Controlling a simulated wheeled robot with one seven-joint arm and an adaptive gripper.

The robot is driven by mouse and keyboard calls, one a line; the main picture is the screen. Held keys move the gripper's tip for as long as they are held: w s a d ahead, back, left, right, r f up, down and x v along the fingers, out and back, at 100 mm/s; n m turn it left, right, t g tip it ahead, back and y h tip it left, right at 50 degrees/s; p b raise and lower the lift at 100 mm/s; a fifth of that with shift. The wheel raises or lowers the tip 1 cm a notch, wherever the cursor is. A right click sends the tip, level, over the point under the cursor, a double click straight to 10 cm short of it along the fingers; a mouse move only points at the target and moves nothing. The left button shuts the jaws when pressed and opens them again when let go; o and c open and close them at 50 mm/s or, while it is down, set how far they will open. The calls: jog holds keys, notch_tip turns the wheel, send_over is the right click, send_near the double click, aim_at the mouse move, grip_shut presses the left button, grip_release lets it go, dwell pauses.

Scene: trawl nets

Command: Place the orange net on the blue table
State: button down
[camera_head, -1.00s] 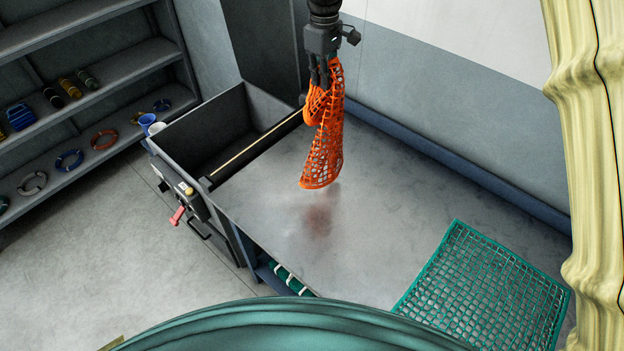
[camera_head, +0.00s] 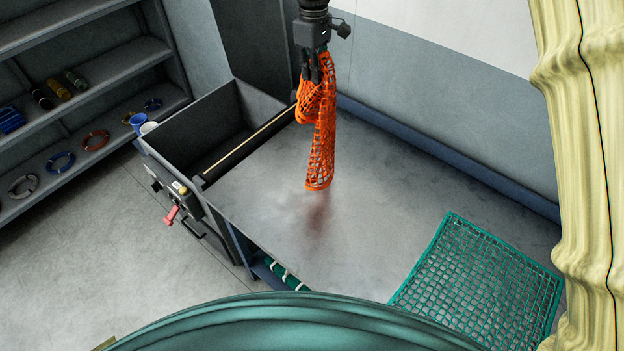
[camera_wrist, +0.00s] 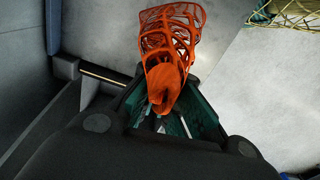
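The orange net (camera_head: 321,150) hangs folded from my gripper (camera_head: 311,78), above the grey-topped table with blue edges (camera_head: 270,215). A reddish reflection shows on the tabletop below the net. The net's lower end appears to be clear of the surface. In the wrist view the bunched orange net (camera_wrist: 170,50) is pinched between the fingers of my gripper (camera_wrist: 165,108), and its loose part extends away from them. The fingertips are partly hidden by the net.
A green net (camera_head: 480,285) lies flat on the table's right part. A dark open bin (camera_head: 195,135) with a red handle (camera_head: 171,215) adjoins the table's left end. Shelves (camera_head: 75,110) with rings and spools stand at the left. The tabletop's middle is clear.

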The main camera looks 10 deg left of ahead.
jog(key=w+d+n, duration=0.3)
jog(key=w+n, duration=0.4)
jog(key=w, duration=0.4)
jog(key=w+d+n, duration=0.3)
jog(key=w+n, duration=0.5)
jog(key=w, duration=0.3)
jog(key=shift+w+d+f, duration=0.2)
jog(key=shift+w+f, duration=0.05)
jog(key=shift+w, duration=0.1)
jog(key=s+a+f, duration=0.4)
jog(key=s+f, duration=0.9)
jog(key=s, duration=0.1)
jog(key=s+a+f, duration=0.3)
jog(key=s+f, duration=0.9)
jog(key=s, duration=0.1)
jog(key=s+a+f, duration=0.4)
jog(key=s+f, duration=0.9)
jog(key=s, duration=0.1)
jog(key=shift+s+a+f, duration=0.3)
jog(key=shift+s+a, duration=0.05)
dwell(0.5)
jog(key=c, duration=1.2)
grip_release()
jog(key=shift+c, duration=0.2)
